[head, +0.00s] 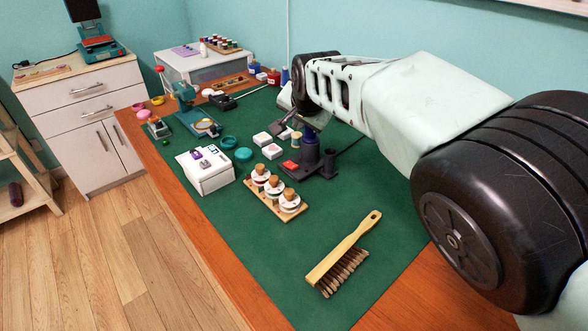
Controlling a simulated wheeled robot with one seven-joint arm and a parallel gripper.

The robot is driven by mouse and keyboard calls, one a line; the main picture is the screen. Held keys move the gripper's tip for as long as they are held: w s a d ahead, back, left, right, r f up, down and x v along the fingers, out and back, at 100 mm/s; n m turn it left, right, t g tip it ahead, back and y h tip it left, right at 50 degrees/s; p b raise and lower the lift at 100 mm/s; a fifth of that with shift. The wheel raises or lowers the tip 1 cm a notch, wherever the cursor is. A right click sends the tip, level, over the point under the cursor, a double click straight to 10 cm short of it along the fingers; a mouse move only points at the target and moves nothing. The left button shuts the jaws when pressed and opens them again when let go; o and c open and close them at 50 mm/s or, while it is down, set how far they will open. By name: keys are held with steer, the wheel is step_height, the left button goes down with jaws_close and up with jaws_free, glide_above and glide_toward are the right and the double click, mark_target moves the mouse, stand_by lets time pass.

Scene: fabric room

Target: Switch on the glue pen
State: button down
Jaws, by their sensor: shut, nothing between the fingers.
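A dark stand (321,164) with upright cylinders stands on the green mat. A blue upright part (309,135) in it, just below my wrist, looks like the glue pen, though the arm partly covers it. A small red part (291,164), perhaps a switch, sits on the front left of the stand's base. My gripper (281,139) points down at the left of the blue part, above the mat and small white boxes. It is shut and empty. Whether its tips touch anything cannot be told.
A wooden brush (345,250) lies in front. The green mat (385,205) is clear at the right.

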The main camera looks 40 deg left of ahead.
steer(key=shift+s+a+f, duration=0.3)
steer(key=shift+s+a, duration=0.3)
steer(key=shift+a, duration=0.3)
steer(key=b, duration=0.8)
glide_above(292, 162)
steer(key=s+d, duration=0.2)
step_height(292, 162, down, 7)
steer(key=shift+w+a+r, duration=0.1)
steer(key=shift+a, duration=0.05)
steer(key=shift+f, duration=0.95)
steer(key=shift+f, duration=0.1)
steer(key=shift+d+f, duration=0.2)
steer(key=shift+f, duration=0.15)
steer(key=shift+f, duration=0.3)
stand_by(0.5)
steer(key=shift+r, duration=0.15)
